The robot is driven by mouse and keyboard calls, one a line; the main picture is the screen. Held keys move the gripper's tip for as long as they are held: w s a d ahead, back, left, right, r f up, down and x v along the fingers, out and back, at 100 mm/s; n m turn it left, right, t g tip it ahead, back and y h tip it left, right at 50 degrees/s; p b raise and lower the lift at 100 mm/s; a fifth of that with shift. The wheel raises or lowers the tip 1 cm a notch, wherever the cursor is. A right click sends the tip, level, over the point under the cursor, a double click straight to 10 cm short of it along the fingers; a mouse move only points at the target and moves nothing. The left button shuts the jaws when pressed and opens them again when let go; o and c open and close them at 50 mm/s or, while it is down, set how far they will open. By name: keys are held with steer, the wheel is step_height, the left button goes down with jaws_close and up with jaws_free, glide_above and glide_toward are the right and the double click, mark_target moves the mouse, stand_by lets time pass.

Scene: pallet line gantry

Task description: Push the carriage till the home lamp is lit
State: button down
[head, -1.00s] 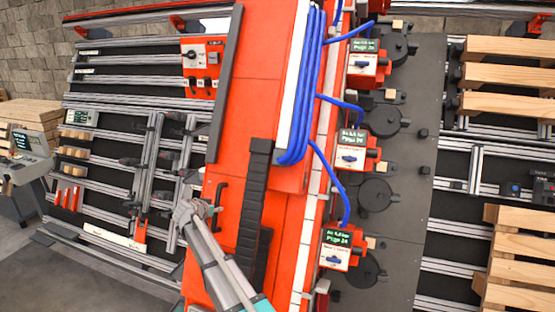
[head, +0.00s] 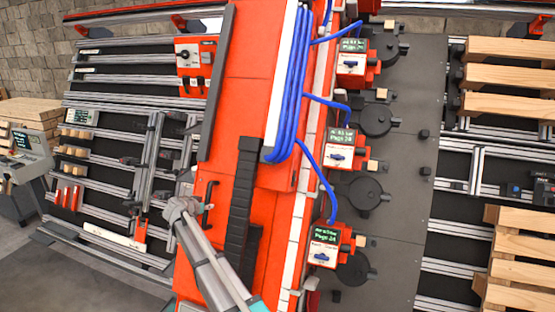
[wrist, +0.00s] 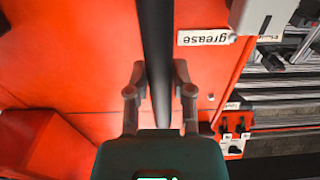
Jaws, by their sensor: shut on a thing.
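The carriage (head: 255,85) is the big red gantry body that slants across the middle of the head view. It fills much of the wrist view as a red face (wrist: 80,60). A dark upright handle bar (wrist: 156,30) stands out from that face, and it shows small in the head view (head: 209,190). My gripper (head: 203,207) is at the carriage's lower left, shut on the handle bar. In the wrist view its fingers (wrist: 160,80) lie on both sides of the bar. I cannot pick out a home lamp in either view.
Several red-and-white units (head: 325,245) with small screens ride on the carriage's right side. A red switch box (head: 194,62) sits at its upper left. Aluminium rails (head: 110,200) lie left of it. A grey console (head: 30,150) and wooden pallets (head: 505,245) stand at the sides.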

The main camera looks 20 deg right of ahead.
steer(key=shift+w+a, duration=2.8)
steer(key=shift+w, duration=0.05)
stand_by(2.4)
steer(key=shift+c, duration=0.2)
jaws_free()
steer(key=shift+s, duration=0.15)
stand_by(0.4)
steer(key=p+v, duration=0.4)
steer(key=v, duration=0.6)
steer(key=shift+p, duration=0.4)
